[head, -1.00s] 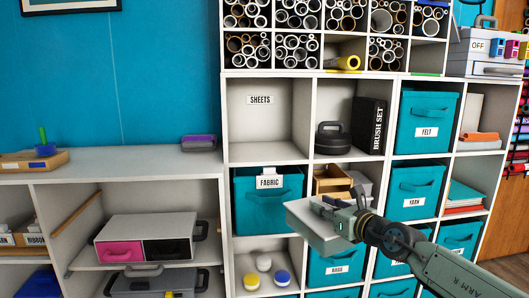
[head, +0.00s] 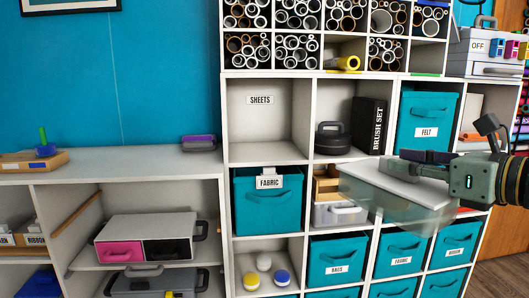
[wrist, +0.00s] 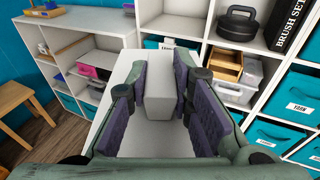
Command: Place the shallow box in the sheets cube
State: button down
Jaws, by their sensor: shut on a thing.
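The shallow box (head: 395,187) has a pale top and a see-through lower body. My gripper (head: 428,160) is shut on it and holds it in the air in front of the shelf, at the right in the head view. In the wrist view the box (wrist: 118,75) shows under and between the fingers of my gripper (wrist: 165,88). The sheets cube (head: 262,130), with a SHEETS label on its back wall, is empty. It lies up and left of the box in the head view. The box hides parts of the cubes behind it.
A black round case (head: 332,140) and a black brush set box (head: 366,124) stand in the cube right of the sheets cube. A teal fabric bin (head: 267,205) sits below it. A low white counter (head: 120,160) adjoins at left.

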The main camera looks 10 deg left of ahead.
aim_at(266, 152)
jog(key=i+j, duration=1.25)
